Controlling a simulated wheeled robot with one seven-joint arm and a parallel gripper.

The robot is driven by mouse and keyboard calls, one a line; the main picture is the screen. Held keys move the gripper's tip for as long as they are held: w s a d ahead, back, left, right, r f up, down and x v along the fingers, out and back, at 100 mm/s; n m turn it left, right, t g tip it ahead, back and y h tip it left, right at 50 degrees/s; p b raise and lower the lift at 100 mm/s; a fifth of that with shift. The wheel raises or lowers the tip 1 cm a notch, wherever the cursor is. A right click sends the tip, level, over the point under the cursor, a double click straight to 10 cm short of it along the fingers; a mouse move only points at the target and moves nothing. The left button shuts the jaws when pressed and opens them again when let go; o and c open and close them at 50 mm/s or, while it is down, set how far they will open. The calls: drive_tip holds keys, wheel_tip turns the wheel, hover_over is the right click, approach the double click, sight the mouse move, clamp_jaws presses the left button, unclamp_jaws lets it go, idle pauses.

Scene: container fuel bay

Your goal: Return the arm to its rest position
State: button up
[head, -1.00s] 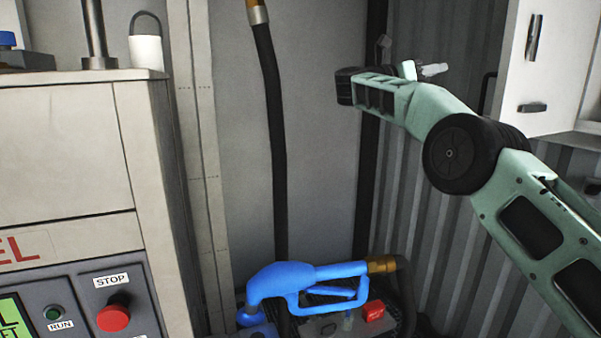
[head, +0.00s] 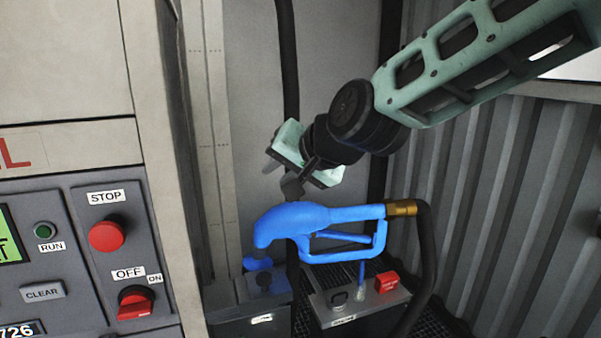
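My arm (head: 480,60) reaches in from the upper right. It bends at a dark round joint, and its end hangs near the middle of the head view. My gripper (head: 291,176) is just above the blue fuel nozzle (head: 310,218) in the picture, with a small gap showing between them. Its fingers are small and partly hidden by the wrist, so I cannot tell whether they are open or shut. The nozzle lies roughly level, its spout pointing left and down. Its brass fitting joins a black hose (head: 425,255) on the right.
A grey pump cabinet with a control panel (head: 80,260) fills the left side. A grey box with a red button (head: 387,282) stands below the nozzle. Another black hose (head: 287,60) hangs behind my gripper. A corrugated wall (head: 520,190) closes the right side.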

drive_tip(key=s+d+f+n+g+h+b, duration=0.1)
drive_tip(key=s+d+f+n+g+h, duration=0.1)
drive_tip(key=s+d+f, duration=0.3)
drive_tip(key=s+d+f+n+g+h+b, duration=0.1)
drive_tip(key=s+d+f, duration=0.5)
drive_tip(key=s, duration=0.8)
drive_tip(key=s+d+f+n+g+h+b, duration=0.2)
drive_tip(key=s+d+f+n+g, duration=0.3)
drive_tip(key=s+f, duration=0.4)
drive_tip(key=shift+s+d+f+n+g+h, duration=0.3)
drive_tip(key=shift+s+d+n+h, duration=0.25)
drive_tip(key=shift+d+h, duration=0.3)
drive_tip(key=shift+a+r, duration=0.1)
drive_tip(key=shift+a, duration=0.05)
